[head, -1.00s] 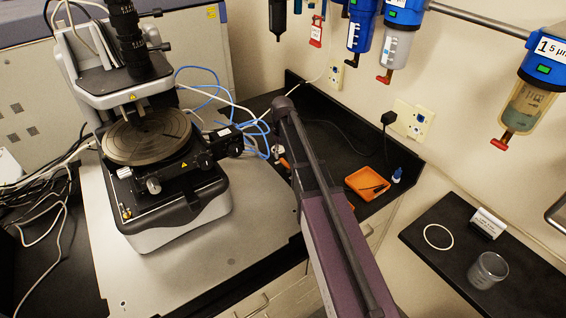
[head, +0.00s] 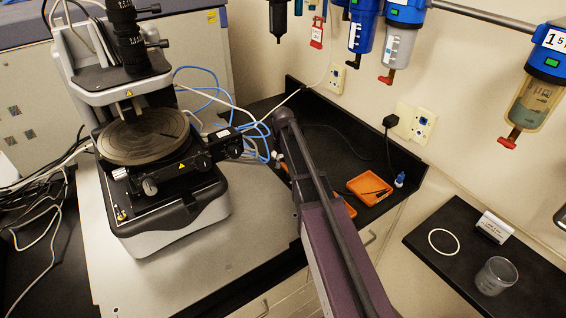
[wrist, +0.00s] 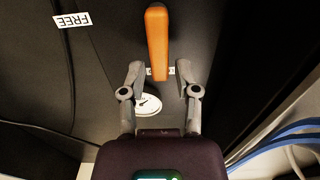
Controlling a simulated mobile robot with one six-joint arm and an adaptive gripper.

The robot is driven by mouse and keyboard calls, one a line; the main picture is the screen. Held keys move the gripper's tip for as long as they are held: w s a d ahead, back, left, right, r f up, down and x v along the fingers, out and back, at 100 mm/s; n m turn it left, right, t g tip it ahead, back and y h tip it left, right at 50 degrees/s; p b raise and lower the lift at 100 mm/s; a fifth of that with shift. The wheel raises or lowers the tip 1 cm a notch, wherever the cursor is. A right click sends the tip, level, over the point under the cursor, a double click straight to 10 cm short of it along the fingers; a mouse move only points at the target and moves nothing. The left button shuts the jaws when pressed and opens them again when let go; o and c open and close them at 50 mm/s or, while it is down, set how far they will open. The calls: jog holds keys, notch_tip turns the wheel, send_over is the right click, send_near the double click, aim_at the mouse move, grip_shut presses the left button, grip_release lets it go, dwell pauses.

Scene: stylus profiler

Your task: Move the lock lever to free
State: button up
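The lock lever is an orange bar (wrist: 157,40) in the wrist view, standing out from a dark panel. A white label reading FREE (wrist: 73,20) is to its left, upside down in the picture. Another small white label behind the lever's near end is mostly hidden. My gripper (wrist: 163,78) is open, its two grey fingers on either side of the lever's near end, with gaps visible on both sides. A white round mark (wrist: 147,105) shows between the fingers. In the head view my own arm covers the gripper, and I cannot make out the lever.
The profiler (head: 150,165) stands on a grey plate at left, with blue cables (head: 250,130) behind it. An orange tray (head: 370,188) and small blue-capped bottle (head: 400,180) are right of my arm. A clear beaker (head: 496,275) stands at far right. Blue cables (wrist: 270,135) also run at right in the wrist view.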

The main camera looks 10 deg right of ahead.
grip_shut()
jog(key=shift+d+m, duration=0.15)
jog(key=shift+m, duration=0.25)
jog(key=m, duration=0.1)
jog(key=d+m, duration=0.1)
jog(key=m, duration=0.1)
jog(key=shift+w+d+m, duration=0.1)
jog(key=shift+m, duration=0.2)
jog(key=m, duration=0.1)
jog(key=d+m, duration=0.1)
jog(key=m, duration=0.2)
jog(key=shift+d, duration=0.3)
jog(key=m, duration=0.2)
jog(key=s+d+m, duration=0.1)
jog(key=m, duration=0.2)
jog(key=shift+s+d, duration=0.1)
jog(key=m, duration=0.2)
jog(key=s+d+m, duration=0.1)
jog(key=m, duration=0.1)
jog(key=shift+s+m, duration=0.2)
jog(key=shift+m, duration=0.1)
